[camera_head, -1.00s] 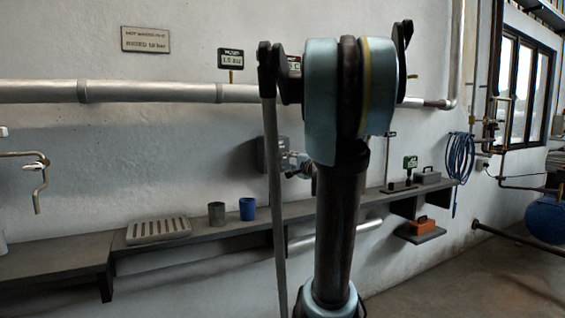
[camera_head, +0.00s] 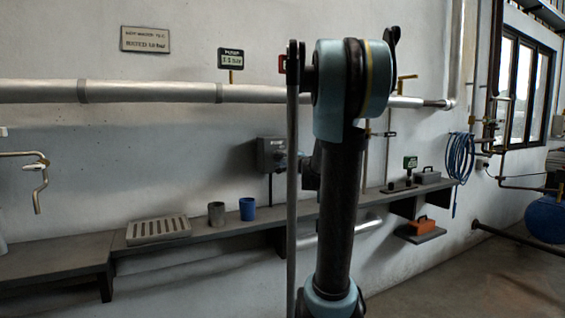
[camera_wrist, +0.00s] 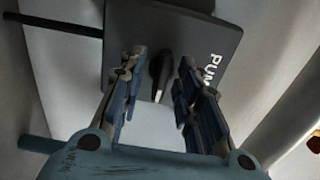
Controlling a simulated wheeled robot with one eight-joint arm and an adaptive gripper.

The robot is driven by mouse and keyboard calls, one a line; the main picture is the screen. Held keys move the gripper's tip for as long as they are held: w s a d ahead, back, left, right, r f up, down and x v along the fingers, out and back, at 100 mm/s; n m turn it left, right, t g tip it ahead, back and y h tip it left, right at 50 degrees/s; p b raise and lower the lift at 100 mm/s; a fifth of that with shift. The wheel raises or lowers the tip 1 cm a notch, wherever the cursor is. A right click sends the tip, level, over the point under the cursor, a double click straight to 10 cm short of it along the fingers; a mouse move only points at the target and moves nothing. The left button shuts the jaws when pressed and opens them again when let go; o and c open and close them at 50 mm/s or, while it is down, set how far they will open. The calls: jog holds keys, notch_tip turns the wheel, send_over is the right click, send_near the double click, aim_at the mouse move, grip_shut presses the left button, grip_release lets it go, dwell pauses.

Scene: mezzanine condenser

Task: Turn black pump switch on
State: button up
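The black pump switch (camera_wrist: 160,72) is a small dark lever on a dark grey box (camera_wrist: 120,25) lettered "PUM" in the wrist view; the rest of the word is hidden. My gripper (camera_wrist: 162,76) is open, with one finger on each side of the lever. A gap shows between each finger and the lever. In the head view the grey switch box (camera_head: 270,154) is on the wall left of my arm. The lever cannot be made out there, and my arm hides most of my gripper.
A shelf (camera_head: 210,235) runs along the wall below, carrying a slotted tray (camera_head: 158,229), a grey cup (camera_head: 216,213) and a blue cup (camera_head: 247,209). A large pipe (camera_head: 150,92) runs above the box. A gauge display (camera_head: 231,59) stands on it.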

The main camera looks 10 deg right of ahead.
grip_shut()
jog(key=shift+d, duration=0.3)
jog(key=shift+a, duration=0.25)
jog(key=shift+s, duration=0.1)
jog(key=shift+n, duration=5.9)
